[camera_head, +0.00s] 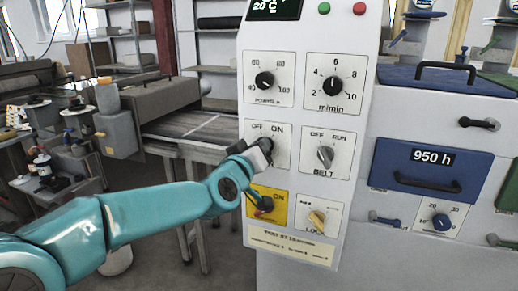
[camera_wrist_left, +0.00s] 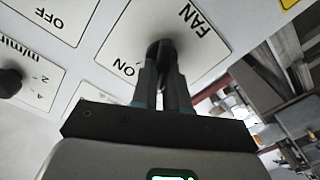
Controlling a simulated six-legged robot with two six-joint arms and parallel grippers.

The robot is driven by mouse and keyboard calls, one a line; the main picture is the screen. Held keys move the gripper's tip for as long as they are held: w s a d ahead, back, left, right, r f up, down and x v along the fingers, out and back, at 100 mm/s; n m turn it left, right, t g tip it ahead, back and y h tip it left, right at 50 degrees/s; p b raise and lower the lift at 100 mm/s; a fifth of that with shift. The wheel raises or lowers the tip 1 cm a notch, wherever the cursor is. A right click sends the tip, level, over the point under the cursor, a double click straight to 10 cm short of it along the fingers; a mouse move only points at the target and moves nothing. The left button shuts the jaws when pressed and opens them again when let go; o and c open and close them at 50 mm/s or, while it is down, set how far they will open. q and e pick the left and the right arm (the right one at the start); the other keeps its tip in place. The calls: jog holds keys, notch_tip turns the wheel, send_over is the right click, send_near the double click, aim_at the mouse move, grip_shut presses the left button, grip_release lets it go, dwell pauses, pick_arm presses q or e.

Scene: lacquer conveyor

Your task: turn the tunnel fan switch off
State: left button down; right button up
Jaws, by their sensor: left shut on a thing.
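The fan switch plate (camera_head: 281,131) is a white square on the control panel, with OFF at upper left and ON at upper right. Its dark knob (camera_wrist_left: 160,47) shows in the left wrist view between the words FAN and ON. My left gripper (camera_head: 264,147) is at this knob, and in the wrist view its two fingers (camera_wrist_left: 163,72) are shut on it. The gripper hides most of the knob in the head view, so its pointing direction is hard to tell. My right gripper is in neither view.
A BELT switch (camera_head: 325,155) sits to the right, with power (camera_head: 265,80) and m/min (camera_head: 333,87) dials above. Blue drawers (camera_head: 430,172) stand right.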

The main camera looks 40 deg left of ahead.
pick_arm(q)
jog(key=c, duration=1.1)
grip_release()
jog(key=shift+c, duration=0.2)
jog(key=p+v, duration=0.1)
jog(key=v, duration=1.5)
jog(key=shift+s+d, duration=0.15)
jog(key=shift+r, duration=0.1)
